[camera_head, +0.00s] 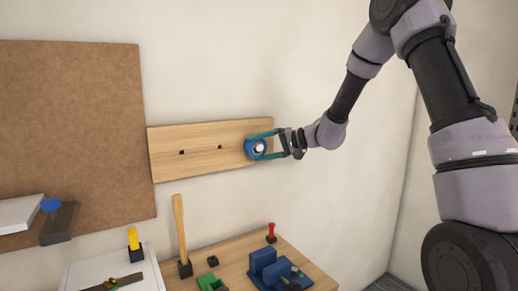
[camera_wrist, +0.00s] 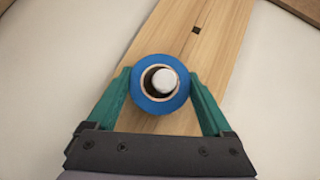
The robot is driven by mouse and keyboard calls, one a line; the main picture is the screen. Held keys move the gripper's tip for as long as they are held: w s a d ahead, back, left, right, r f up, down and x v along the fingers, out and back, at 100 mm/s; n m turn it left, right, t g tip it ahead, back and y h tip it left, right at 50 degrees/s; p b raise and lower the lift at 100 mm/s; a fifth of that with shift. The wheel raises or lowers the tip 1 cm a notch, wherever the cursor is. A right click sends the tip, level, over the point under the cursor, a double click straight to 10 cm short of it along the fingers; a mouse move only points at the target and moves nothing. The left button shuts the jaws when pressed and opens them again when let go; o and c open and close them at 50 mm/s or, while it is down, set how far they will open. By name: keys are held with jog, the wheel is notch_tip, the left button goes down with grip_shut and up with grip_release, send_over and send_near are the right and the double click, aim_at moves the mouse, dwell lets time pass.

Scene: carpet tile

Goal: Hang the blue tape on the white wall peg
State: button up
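The blue tape (camera_wrist: 140,91) is a ring with a pale inner core. In the wrist view, the round end of the white wall peg (camera_wrist: 164,80) shows inside its hole, with a dark gap around part of it. In the head view the tape (camera_head: 250,150) is at the right end of the wooden wall board, with the peg's white end (camera_head: 259,148) in its middle. My gripper (camera_wrist: 160,85) has its two teal fingers on opposite sides of the tape, apparently touching its rim. It also shows in the head view (camera_head: 263,146). How far the tape sits along the peg is hidden.
The wooden board (camera_head: 200,160) has two small dark square holes left of the tape. A brown panel (camera_head: 70,130) is further left. Below stand a wooden-handled tool (camera_head: 179,225), a blue vise-like object (camera_head: 268,266) and a red-topped item (camera_head: 271,230). Wall right of the board is bare.

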jog(key=shift+o, duration=0.5)
jog(key=shift+f, duration=0.1)
jog(key=shift+d, duration=0.15)
jog(key=v, duration=1)
jog(key=s+d+r+g+h, duration=0.1)
jog(key=s+d+r+h, duration=0.2)
jog(key=s, duration=0.5)
jog(key=s+d+r+h, duration=0.2)
jog(key=s+r+h, duration=0.1)
jog(key=s, duration=0.4)
jog(key=s+d+r+m+t+h, duration=0.3)
jog(key=s+d+h, duration=0.3)
jog(key=s+d, duration=0.5)
jog(key=shift+d+r+m+t+h, duration=0.15)
jog(key=shift+d+m+t+h, duration=0.15)
jog(key=shift+d+m+t, duration=0.6)
jog(key=shift+s, duration=0.1)
